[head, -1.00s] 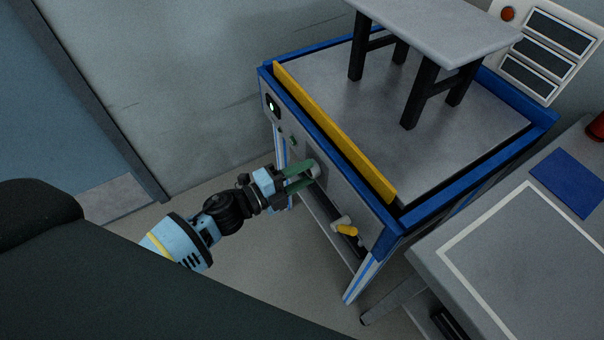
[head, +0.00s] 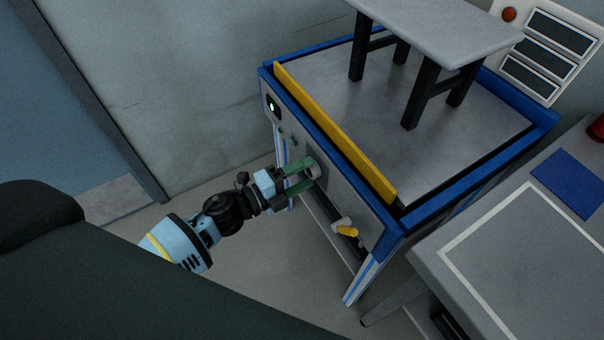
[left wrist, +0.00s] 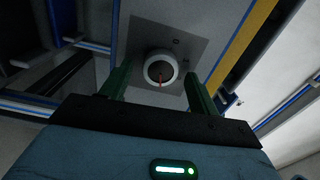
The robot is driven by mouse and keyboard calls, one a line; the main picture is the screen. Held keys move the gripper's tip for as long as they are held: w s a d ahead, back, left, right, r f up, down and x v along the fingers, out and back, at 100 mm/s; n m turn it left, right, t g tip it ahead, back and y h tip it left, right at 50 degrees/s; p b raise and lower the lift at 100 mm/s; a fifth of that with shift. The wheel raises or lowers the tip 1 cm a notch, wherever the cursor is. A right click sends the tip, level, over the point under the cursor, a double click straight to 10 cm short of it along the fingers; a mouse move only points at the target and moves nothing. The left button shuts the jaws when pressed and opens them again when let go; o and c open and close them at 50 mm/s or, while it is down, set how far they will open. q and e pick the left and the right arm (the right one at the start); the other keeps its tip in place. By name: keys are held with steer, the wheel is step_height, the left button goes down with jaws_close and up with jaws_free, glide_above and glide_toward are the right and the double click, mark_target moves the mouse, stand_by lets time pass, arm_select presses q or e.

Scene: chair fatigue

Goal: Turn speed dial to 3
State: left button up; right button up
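The speed dial (head: 314,169) is a round, light grey knob on the front panel of the blue-edged machine. In the left wrist view the dial (left wrist: 160,66) has a red pointer line toward the bottom of the picture and sits on a grey plate (left wrist: 190,35) with small marks too blurred to read. My left gripper (head: 306,174) is at the dial. In the left wrist view its green fingers (left wrist: 158,82) stand apart on either side of the dial, with gaps between them and the knob. My right gripper is not in view.
A yellow-handled lever (head: 346,229) sticks out of the panel to the right of the dial. A stool (head: 440,35) stands on the machine top behind a yellow bar (head: 335,133). A grey table (head: 500,260) is at the right.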

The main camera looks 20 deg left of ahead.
arm_select(q)
steer(key=v, duration=0.7)
steer(key=shift+s+a, duration=0.25)
steer(key=shift+s, duration=0.1)
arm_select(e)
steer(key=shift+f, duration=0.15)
